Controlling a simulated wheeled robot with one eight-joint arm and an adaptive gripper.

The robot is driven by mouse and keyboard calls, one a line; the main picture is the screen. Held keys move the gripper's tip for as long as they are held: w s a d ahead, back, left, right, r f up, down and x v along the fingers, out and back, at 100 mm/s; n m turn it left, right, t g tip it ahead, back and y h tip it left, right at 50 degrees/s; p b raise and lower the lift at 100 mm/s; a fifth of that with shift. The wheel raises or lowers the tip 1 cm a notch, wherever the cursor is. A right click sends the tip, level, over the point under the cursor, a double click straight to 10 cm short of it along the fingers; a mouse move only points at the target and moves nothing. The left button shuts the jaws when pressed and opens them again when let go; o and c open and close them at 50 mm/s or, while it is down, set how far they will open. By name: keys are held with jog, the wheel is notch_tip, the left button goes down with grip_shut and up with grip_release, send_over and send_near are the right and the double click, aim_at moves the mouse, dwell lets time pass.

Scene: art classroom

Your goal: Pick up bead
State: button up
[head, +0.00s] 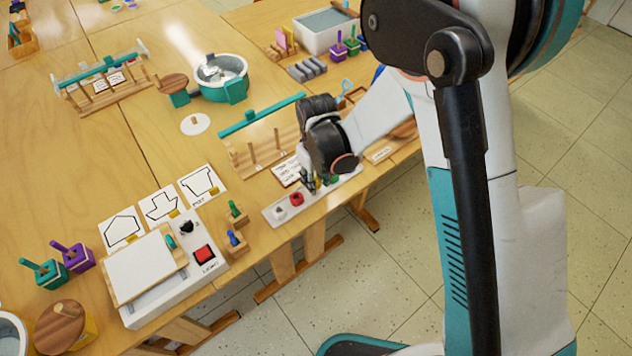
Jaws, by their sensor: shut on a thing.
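My gripper (316,184) points down at the light grey strip tray (268,214) by the table's front edge, right of the picture's middle. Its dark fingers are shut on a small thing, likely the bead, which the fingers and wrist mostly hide. A red bead-like piece (296,199) and a pale one (280,214) sit on the tray just left of the fingers. A green piece (333,179) shows close to the right of the fingers. I cannot tell whether the held thing is clear of the tray.
A wooden peg rack with a teal bar (262,115) stands close behind my gripper. A white card (287,171) lies beside the tray. Left are two small wooden stands (237,213) and a white box with a red button (204,254). Bare tabletop lies around a white disc (195,124).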

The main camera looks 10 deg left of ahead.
notch_tip(320, 180, up, 18)
jog(key=p, duration=0.4)
jog(key=shift+f+p, duration=0.2)
jog(key=shift+p, duration=0.2)
